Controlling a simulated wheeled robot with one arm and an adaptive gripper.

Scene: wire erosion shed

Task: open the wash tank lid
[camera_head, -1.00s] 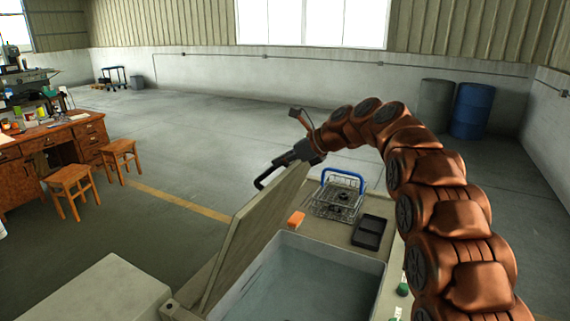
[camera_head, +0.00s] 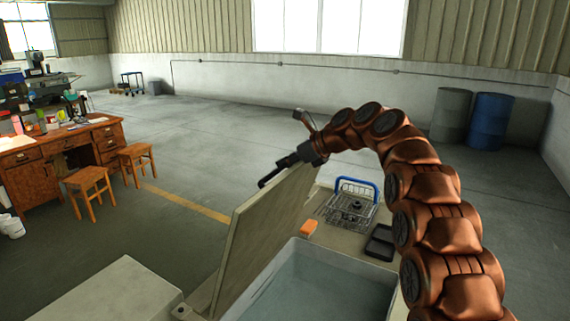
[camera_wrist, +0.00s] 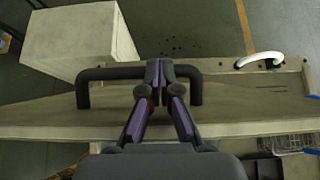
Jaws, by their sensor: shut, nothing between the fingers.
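The wash tank lid (camera_head: 262,232) stands raised on the left side of the tank, steep and close to upright. The tank (camera_head: 325,290) is open on top, with a bluish liquid surface inside. My gripper (camera_head: 275,173) is at the top edge of the lid, beyond its upper corner. In the wrist view the lid's edge (camera_wrist: 50,122) runs across the picture. A dark bar handle (camera_wrist: 105,73) lies across the fingertips of my gripper (camera_wrist: 157,72). The fingers are together with nothing gripped between them; contact with the bar is unclear.
A pale box (camera_head: 105,290) stands at the left front. Stools (camera_head: 88,190), a desk and drums (camera_head: 490,120) are farther off. The middle floor is clear.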

